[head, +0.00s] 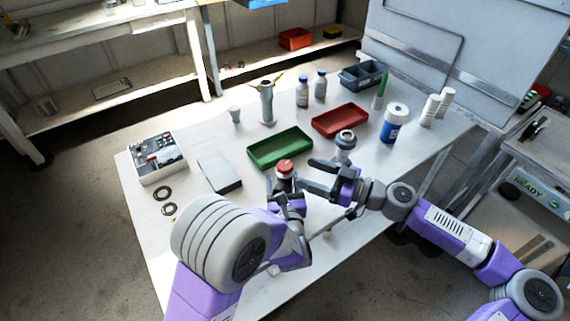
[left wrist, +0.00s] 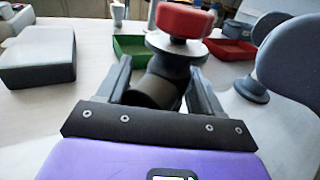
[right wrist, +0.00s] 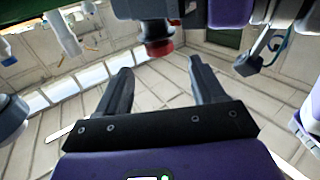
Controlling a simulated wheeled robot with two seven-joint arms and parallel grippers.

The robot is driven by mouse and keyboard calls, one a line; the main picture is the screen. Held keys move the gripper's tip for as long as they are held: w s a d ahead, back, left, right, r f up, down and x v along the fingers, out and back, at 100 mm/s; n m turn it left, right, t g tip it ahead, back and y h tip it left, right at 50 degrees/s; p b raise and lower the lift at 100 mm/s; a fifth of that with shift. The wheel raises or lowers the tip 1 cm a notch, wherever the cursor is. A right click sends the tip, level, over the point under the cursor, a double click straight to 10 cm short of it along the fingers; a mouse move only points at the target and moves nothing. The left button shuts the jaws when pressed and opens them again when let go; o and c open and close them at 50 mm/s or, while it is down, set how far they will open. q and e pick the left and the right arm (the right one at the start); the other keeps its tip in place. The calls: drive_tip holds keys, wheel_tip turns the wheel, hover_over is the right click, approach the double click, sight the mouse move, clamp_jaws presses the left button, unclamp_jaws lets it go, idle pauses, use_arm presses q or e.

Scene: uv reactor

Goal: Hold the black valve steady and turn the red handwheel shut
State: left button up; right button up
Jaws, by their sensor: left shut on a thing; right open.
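The red handwheel (head: 285,166) sits on top of the black valve (head: 285,180) near the front of the table. In the left wrist view the handwheel (left wrist: 185,20) stands above a pale disc and the valve's dark body (left wrist: 158,88). My left gripper (head: 284,189) is shut on the valve body, one finger on each side. My right gripper (head: 313,175) is open and empty, just right of the valve, its fingers pointing towards it. In the right wrist view the handwheel (right wrist: 160,47) appears beyond the open fingertips, apart from them. The valve's lower end is hidden.
A green tray (head: 258,157) and a red tray (head: 320,128) lie behind the valve. A grey ring-topped fitting (head: 345,142) stands close behind my right gripper. A grey box (head: 219,184) and black rings (head: 168,209) lie to the left. Bottles stand farther back.

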sight(292, 168)
drive_tip(key=x, duration=0.7)
drive_tip(key=shift+w+a, duration=0.2)
drive_tip(key=shift+a, duration=0.15)
drive_tip(key=c, duration=1)
